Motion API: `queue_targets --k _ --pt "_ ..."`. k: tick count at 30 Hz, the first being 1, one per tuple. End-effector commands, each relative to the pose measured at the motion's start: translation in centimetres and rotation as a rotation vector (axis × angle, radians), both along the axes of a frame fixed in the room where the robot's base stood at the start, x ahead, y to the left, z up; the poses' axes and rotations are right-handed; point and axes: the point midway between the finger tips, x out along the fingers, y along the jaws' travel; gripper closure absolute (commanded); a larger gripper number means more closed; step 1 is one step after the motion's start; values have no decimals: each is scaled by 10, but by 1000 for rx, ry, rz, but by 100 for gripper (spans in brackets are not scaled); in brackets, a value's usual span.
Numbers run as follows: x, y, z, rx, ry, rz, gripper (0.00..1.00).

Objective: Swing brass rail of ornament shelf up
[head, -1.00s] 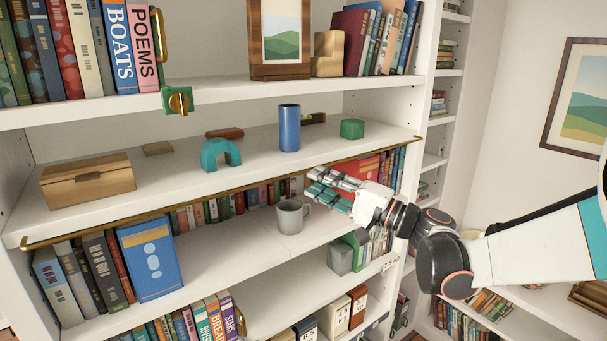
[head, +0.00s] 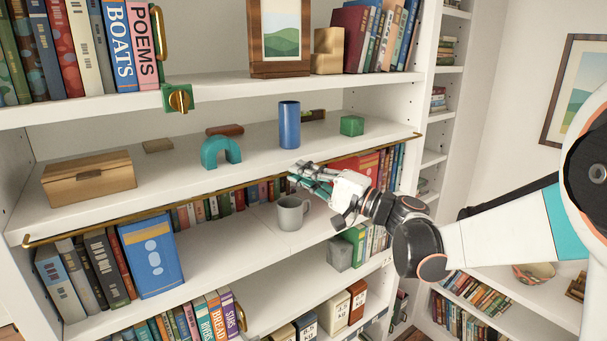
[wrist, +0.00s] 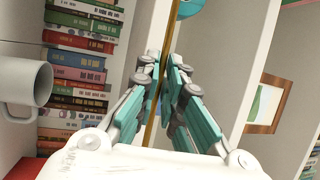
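The brass rail (head: 100,226) runs along the front edge of the ornament shelf (head: 190,175), low against its lip. In the wrist view the rail (wrist: 166,42) runs nearly upright in the picture, in line with the gap between my fingers. My gripper (head: 297,174) is in front of the shelf edge, right of the rail's middle, with its fingertips close to the rail. Its teal-padded fingers (wrist: 161,65) are a little apart, with no object clamped between them. I cannot tell whether they touch the rail.
The shelf holds a wooden box (head: 88,179), a teal arch (head: 220,150), a blue cylinder (head: 289,126) and a green block (head: 352,125). A grey mug (head: 291,213) stands just below my gripper. A brass knob on a green plate (head: 178,98) is on the shelf edge above.

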Motion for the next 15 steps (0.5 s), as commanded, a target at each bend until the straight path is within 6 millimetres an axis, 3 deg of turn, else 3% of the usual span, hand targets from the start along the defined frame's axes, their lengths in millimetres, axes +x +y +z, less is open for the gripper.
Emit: queue_targets --k 15 --pt "0 0 3 -28 39 1 100"
